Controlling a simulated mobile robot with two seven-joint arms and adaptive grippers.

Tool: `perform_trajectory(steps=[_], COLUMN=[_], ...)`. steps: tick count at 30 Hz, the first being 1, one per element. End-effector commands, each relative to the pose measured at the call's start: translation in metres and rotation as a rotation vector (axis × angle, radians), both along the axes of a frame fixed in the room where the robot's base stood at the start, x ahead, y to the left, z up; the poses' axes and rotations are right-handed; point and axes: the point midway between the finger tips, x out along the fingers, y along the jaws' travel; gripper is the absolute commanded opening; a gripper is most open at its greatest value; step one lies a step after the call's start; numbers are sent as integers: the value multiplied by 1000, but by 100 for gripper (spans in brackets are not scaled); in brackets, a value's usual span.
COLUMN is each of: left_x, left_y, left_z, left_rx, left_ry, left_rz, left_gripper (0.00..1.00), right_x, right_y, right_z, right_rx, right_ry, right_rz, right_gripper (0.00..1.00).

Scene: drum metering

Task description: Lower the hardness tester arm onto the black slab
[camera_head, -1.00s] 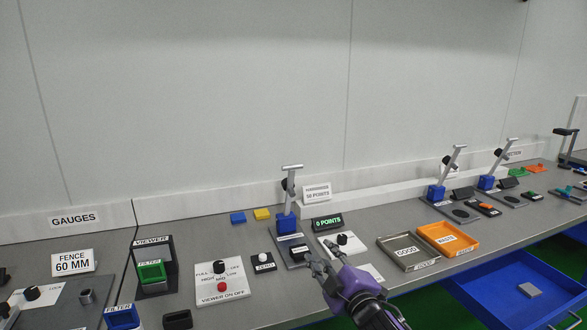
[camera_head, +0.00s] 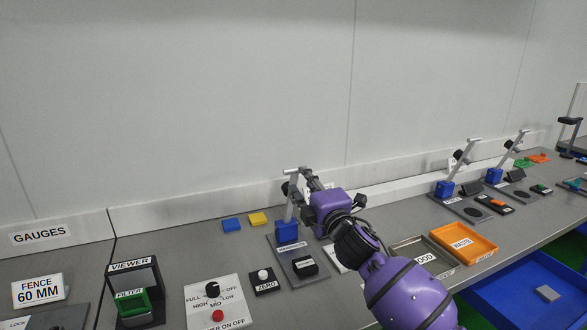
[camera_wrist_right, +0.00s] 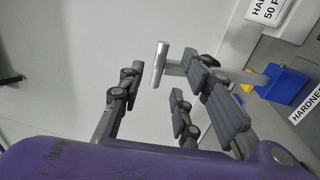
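The hardness tester has a blue block (camera_head: 287,231) on a grey base plate, with its grey metal arm (camera_head: 292,198) raised and ending in a crossbar handle. The black slab (camera_head: 305,266) lies on the front part of that plate, below the raised arm. My right gripper (camera_head: 308,180) is at the top of the arm, beside the handle. In the right wrist view my right gripper (camera_wrist_right: 165,85) is open, and the crossbar handle (camera_wrist_right: 160,64) shows between its spread fingers. I cannot tell whether they touch it. My left gripper is not in view.
Left of the tester are a black ZERO button box (camera_head: 264,281) and a white viewer control panel (camera_head: 214,304). A grey GOOD tray (camera_head: 410,245) and an orange WASTE tray (camera_head: 490,247) are to the right. Blue (camera_head: 231,224) and yellow (camera_head: 258,218) blocks lie behind.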

Motion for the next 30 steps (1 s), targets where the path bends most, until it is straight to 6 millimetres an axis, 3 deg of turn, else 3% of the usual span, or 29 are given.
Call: perform_trajectory(steps=[4, 10, 22, 30], left_x=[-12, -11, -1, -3], left_y=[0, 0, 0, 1], left_z=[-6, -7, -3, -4], left_rx=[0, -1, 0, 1], left_ry=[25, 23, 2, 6], left_rz=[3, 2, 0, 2], left_gripper=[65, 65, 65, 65], right_x=[24, 50, 59, 59], right_y=[9, 17, 20, 20], right_z=[3, 6, 8, 8], right_rx=[2, 2, 2, 2], right_ry=[1, 1, 1, 1], right_rz=[0, 1, 1, 0], right_gripper=[32, 32, 32, 0])
